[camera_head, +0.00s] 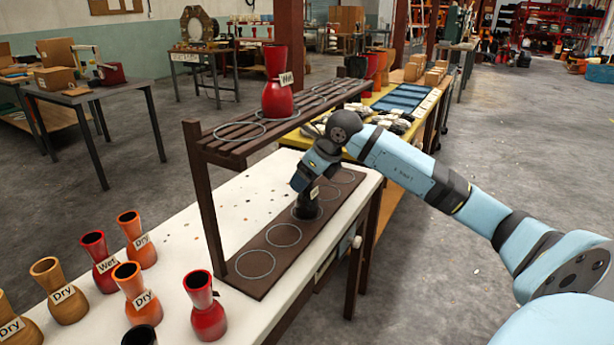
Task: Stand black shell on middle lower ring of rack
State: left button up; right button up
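A second black shell (139,336) is cut off by the bottom edge of the view. My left gripper is not in view.
A red shell (278,95) tagged Wet stands on the rack's upper shelf (225,151), above the lower board. Several red and orange shells, such as a red one (205,308), stand on the white table (172,236) at left. The lower board's front rings (283,235) are empty.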

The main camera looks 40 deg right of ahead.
aim_at(315, 198)
jog(key=shift+s+d+r, duration=0.1)
jog(key=shift+s+r, duration=0.1)
jog(key=shift+r, duration=0.3)
jog(key=shift+p+v, duration=0.45)
jog(key=shift+v, duration=0.8)
jog(key=s+d, duration=0.3)
jog(key=s, duration=0.8)
jog(key=shift+s, duration=0.25)
